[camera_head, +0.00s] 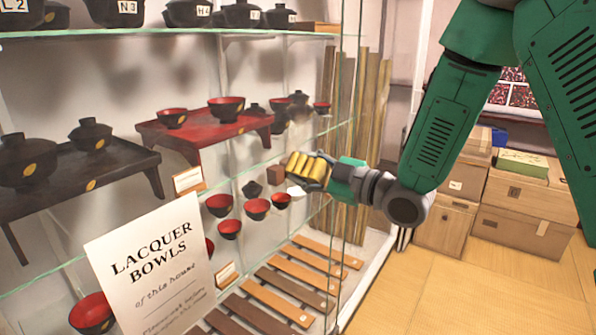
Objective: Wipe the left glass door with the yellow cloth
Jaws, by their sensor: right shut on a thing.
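The yellow cloth (307,166) is a small, ridged, folded bundle in my right gripper (304,177). The gripper is shut on it, and its arm comes in from the upper right. The cloth is in front of the glass cabinet, near the door edges at the right of the display. The left glass door (225,150) is a clear pane in front of the shelves, hard to make out apart from its greenish edges. I cannot tell whether the cloth touches the glass. My left gripper is not in view.
Behind the glass stand black and red lacquer bowls, a red low table (200,132) and a black one (80,170). A "Lacquer Bowls" sign (150,265) is at the lower left. Wooden boxes (525,205) stand at the right. The tatami floor (470,290) in front is clear.

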